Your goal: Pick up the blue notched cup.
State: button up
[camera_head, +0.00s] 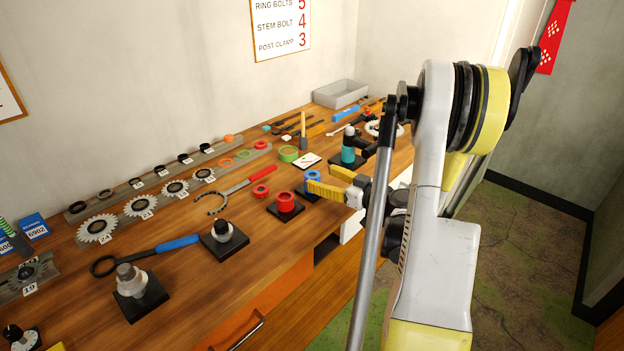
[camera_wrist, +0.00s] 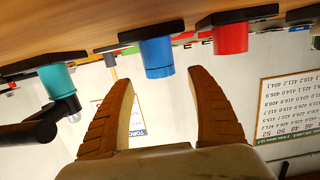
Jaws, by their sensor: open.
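The blue notched cup (camera_head: 312,175) stands on a small dark base on the wooden bench. In the head view my gripper's near finger partly hides it. The wrist view, which is upside down, shows the blue cup (camera_wrist: 158,57) hanging from its black base, ahead of the fingertips and roughly between them. My gripper (camera_head: 319,177) is open and empty, its yellow fingers on the right side of the cup. In the wrist view the fingers of my gripper (camera_wrist: 162,78) are spread wide, with a gap to the cup. The notch cannot be made out.
A red cup (camera_head: 286,202) on a dark base stands close by, left of the blue cup. A teal tool (camera_head: 348,150) with a black side part stands behind my gripper.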

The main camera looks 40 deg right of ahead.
aim_at(311, 174)
jog(key=w, duration=0.2)
jog(key=w+b, duration=0.1)
jog(key=w, duration=0.1)
jog(key=shift+a+f, duration=0.25)
jog(key=shift+f, duration=0.1)
jog(key=c, duration=1.3)
jog(key=shift+r, duration=0.1)
